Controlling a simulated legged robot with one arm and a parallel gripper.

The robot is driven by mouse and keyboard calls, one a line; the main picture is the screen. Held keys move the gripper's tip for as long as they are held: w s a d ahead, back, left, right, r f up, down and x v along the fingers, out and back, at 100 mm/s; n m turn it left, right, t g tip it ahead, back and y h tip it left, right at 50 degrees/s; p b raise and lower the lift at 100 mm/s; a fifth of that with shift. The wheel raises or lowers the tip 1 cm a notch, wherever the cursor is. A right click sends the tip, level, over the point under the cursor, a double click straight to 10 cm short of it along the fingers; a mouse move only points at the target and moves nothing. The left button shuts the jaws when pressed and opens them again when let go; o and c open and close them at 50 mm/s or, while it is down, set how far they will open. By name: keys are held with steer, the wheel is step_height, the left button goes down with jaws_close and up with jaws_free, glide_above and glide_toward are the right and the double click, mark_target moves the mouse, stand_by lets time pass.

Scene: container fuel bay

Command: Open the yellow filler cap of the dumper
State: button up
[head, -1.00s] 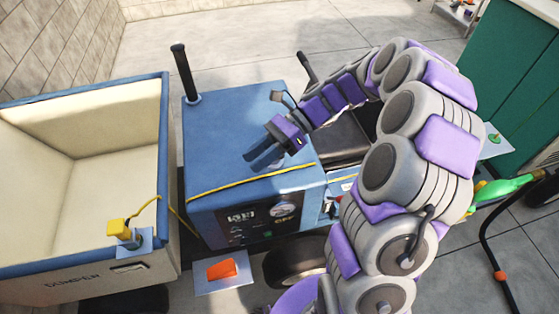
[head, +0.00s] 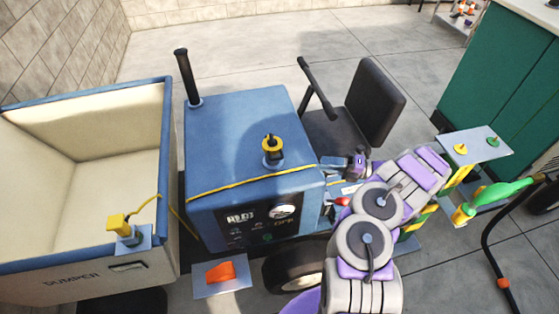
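My gripper (head: 330,163) is just right of the hood's right edge, fingers pointing left, apart from both yellow pieces. The fingers are too small to show their opening, and I see nothing held.
A black exhaust pipe (head: 187,75) rises from the hood's far left corner. A black seat (head: 365,105) and lever (head: 318,88) stand behind my gripper. A green nozzle (head: 505,190) is at right, near a grey plate (head: 475,145) with small knobs. An orange wedge (head: 220,272) lies in front.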

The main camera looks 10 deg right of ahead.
mark_target(279, 159)
steer(key=shift+s+d+f+m, duration=0.1)
steer(key=shift+d+f+m, duration=0.25)
steer(key=shift+f+m, duration=0.1)
steer(key=b+x, duration=0.3)
steer(key=x, duration=1.4)
steer(key=shift+a+b, duration=0.1)
steer(key=shift+b, duration=0.2)
jaws_close()
steer(key=shift+f, duration=0.1)
